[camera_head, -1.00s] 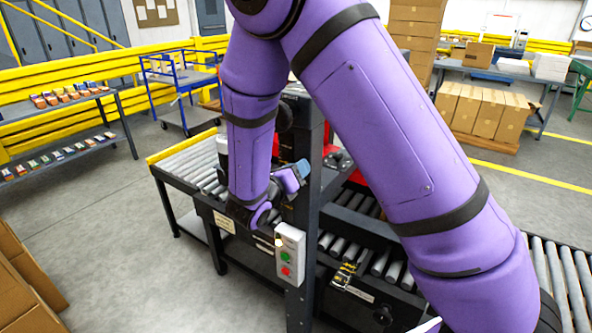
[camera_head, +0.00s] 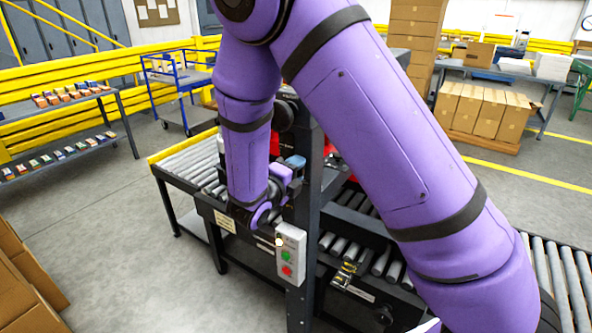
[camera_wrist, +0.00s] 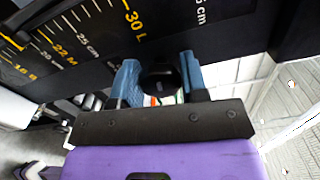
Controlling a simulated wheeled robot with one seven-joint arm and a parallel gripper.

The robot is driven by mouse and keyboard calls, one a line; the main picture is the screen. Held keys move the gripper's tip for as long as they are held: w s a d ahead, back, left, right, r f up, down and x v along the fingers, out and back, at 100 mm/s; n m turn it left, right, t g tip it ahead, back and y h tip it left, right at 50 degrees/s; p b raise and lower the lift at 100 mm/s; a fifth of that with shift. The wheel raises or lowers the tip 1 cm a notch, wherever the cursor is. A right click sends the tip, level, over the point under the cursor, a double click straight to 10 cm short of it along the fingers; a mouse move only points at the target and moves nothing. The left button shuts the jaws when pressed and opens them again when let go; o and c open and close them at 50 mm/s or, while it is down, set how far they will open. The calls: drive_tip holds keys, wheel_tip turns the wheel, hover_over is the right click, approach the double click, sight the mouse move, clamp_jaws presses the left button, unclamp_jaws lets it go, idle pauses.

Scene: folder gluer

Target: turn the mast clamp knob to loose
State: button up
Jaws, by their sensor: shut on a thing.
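In the wrist view, the two blue fingers of my gripper (camera_wrist: 160,82) are shut on a small dark knob (camera_wrist: 161,76), one finger on each side. The knob sits beside a dark plate with a printed scale (camera_wrist: 95,35) in yellow and white, with marks such as 30 L and 22 M. In the head view the held knob is hidden by the gripper. I cannot read the knob's setting.
A grey control box (camera_head: 290,252) with a green and a red button hangs just below the gripper. Roller conveyors (camera_head: 190,166) run left and right of the mast. Cardboard boxes (camera_head: 25,275) stand at the lower left. The floor at left is clear.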

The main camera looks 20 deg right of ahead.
drive_tip(key=shift+n, duration=0.7)
drive_tip(key=o, duration=0.9)
drive_tip(key=v, duration=1.1)
drive_tip(key=shift+f, duration=0.1)
drive_tip(key=shift+w, duration=0.1)
